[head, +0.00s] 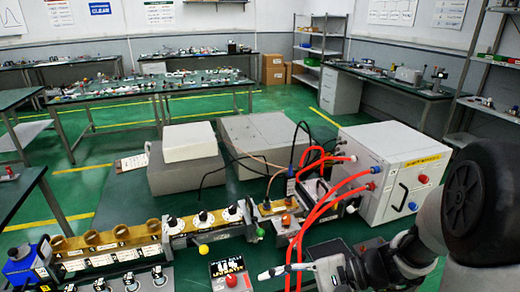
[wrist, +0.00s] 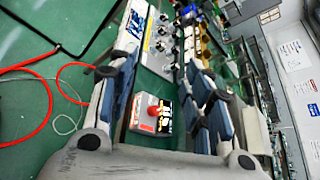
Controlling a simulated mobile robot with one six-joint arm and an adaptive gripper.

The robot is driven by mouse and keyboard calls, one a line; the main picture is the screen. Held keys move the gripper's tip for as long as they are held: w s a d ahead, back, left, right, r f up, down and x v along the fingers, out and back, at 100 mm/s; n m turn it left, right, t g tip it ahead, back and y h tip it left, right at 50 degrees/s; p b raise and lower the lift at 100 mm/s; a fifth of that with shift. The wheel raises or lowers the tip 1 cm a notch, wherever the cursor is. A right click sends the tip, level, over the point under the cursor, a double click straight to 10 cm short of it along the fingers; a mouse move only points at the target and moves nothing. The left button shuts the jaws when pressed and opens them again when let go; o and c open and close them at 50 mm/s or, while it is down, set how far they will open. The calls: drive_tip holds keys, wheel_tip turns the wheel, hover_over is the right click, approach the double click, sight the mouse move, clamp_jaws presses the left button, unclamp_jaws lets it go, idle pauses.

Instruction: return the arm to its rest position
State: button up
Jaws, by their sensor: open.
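My gripper (head: 290,270) is at the bottom of the head view, reaching left from my dark arm at the right edge. The red-button box (wrist: 155,115) shows in the gap between the fingers. I cannot tell the exact distance between gripper and box.
A white power unit (head: 390,175) with red hoses (head: 325,205) stands behind my arm. A waveguide bench with dials (head: 205,220) runs left of it. Grey boxes (head: 185,155) lie behind. A blue-ended device (head: 25,262) is at far left.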

drive_tip(key=s+d+r+n+t+h, duration=0.4)
drive_tip(key=s+d+r+n+h, duration=0.4)
drive_tip(key=s+d+n+h, duration=0.2)
drive_tip(key=s+h, duration=0.2)
drive_tip(key=h, duration=0.1)
drive_tip(key=shift+s+d+r+n, duration=0.15)
drive_tip(key=shift+r+n, duration=0.05)
drive_tip(key=shift+n, duration=0.2)
idle(0.9)
